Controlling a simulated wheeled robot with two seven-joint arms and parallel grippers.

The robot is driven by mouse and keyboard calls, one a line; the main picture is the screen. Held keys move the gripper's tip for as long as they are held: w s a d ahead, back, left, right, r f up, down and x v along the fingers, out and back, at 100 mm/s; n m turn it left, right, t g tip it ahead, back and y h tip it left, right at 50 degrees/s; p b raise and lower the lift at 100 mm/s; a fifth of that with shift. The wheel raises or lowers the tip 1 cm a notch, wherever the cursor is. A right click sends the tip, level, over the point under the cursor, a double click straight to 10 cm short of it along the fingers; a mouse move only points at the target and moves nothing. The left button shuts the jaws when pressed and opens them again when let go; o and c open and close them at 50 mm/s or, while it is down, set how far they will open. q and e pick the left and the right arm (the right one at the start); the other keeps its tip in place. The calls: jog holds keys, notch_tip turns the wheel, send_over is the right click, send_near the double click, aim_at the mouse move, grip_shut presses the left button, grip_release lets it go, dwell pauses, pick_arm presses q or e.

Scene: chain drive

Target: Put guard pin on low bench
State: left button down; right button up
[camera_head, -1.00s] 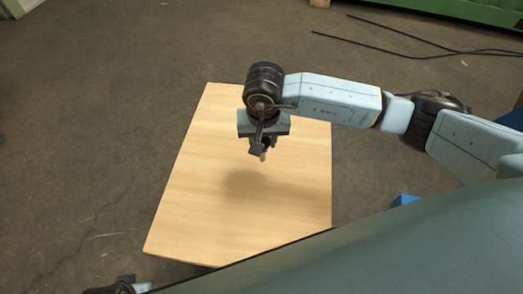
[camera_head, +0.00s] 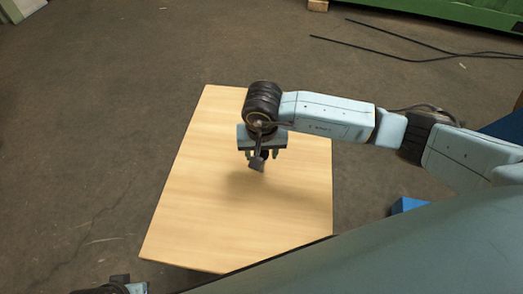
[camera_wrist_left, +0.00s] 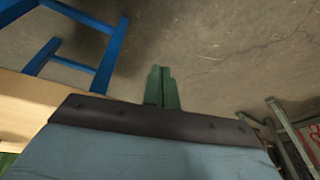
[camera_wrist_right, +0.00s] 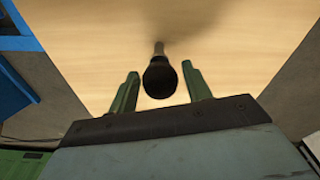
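The guard pin (camera_wrist_right: 160,78), with a round black head and a thin pale shaft, is between the fingers of my right gripper (camera_wrist_right: 160,82) in the right wrist view. Its head is nearer the wrist and its shaft points toward the low bench. The fingers are spread, with a narrow gap on each side of the head. In the head view my right gripper (camera_head: 263,155) is over the middle of the pale wooden low bench (camera_head: 200,215). I cannot tell whether the pin touches the bench top. My left gripper (camera_wrist_left: 162,88) is shut and empty, away from the bench top.
A blue frame (camera_wrist_left: 105,55) stands beside a wooden surface in the left wrist view. A blue object (camera_head: 408,205) is right of the bench. Black cables (camera_head: 400,45) lie on the far floor. Most of the bench top is clear.

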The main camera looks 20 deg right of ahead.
pick_arm(q)
jog(key=shift+f, duration=0.1)
pick_arm(e)
jog(key=shift+o, duration=0.6)
jog(key=shift+r, duration=0.1)
pick_arm(q)
jog(key=s+a+f+p, duration=0.2)
jog(key=a+f+p, duration=0.1)
jog(key=f, duration=0.4)
jog(key=shift+a+f+g+y, duration=0.3)
jog(key=shift+a, duration=0.3)
pick_arm(e)
notch_tip(320, 180, up, 12)
jog(key=s, duration=0.1)
jog(key=shift+s+a, duration=0.2)
pick_arm(q)
jog(key=shift+s, duration=0.1)
